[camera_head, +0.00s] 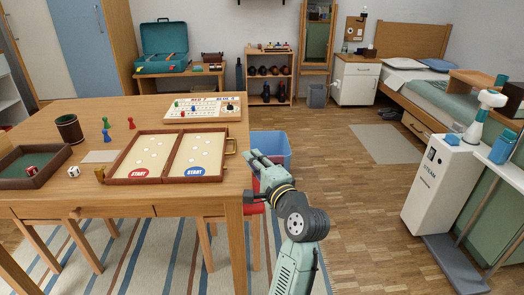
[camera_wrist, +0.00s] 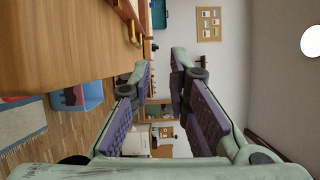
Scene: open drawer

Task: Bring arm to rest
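My gripper (camera_head: 260,160) is at the end of my green arm, just right of the wooden table's (camera_head: 235,205) right edge in the head view. It points away from me, towards the far side of the room. In the wrist view my gripper (camera_wrist: 162,72) has its two purple-padded fingers well apart, with nothing held between them. The table (camera_wrist: 60,40) fills the upper left of the wrist view, beside the left finger. I cannot tell from the head view how far the gripper is from the table edge.
A blue bin (camera_head: 271,148) stands on the floor behind my gripper. The table carries a folding game board (camera_head: 166,157), a dice tray (camera_head: 33,167) and several pawns. A red object (camera_head: 253,208) shows at the table's right edge by my arm. Open floor (camera_head: 350,205) lies to the right.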

